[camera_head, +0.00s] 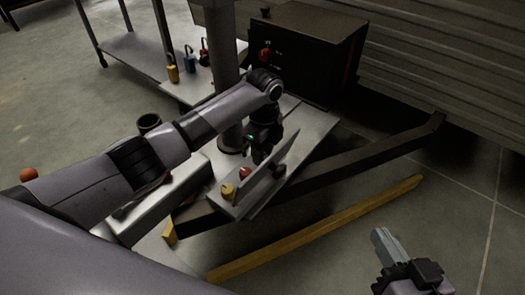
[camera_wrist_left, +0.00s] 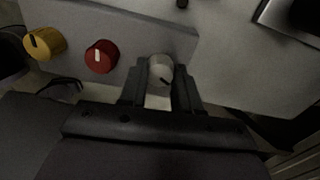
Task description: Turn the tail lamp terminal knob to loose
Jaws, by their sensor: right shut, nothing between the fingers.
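A grey panel (camera_wrist_left: 120,18) carries a row of knobs: a yellow knob (camera_wrist_left: 44,42), a red knob (camera_wrist_left: 102,56) and a pale grey-white knob (camera_wrist_left: 160,70), each with a pointer mark. No labels are readable, so I cannot tell which is the tail lamp one. My left gripper (camera_wrist_left: 160,84) has its fingers on either side of the pale knob. I cannot tell whether they press on it. The head view also shows the yellow knob (camera_head: 227,190) and red knob (camera_head: 245,173); the pale one is not clear there. My right gripper (camera_head: 383,240) is shut and empty, low at right.
A black box (camera_head: 305,50) with a red knob stands behind the panel, beside a vertical post (camera_head: 223,60). Coloured padlocks (camera_head: 188,60) stand on a metal shelf. A dark frame beam (camera_head: 350,160) and a yellow bar (camera_head: 315,230) run right of the panel. Floor is clear around my right gripper.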

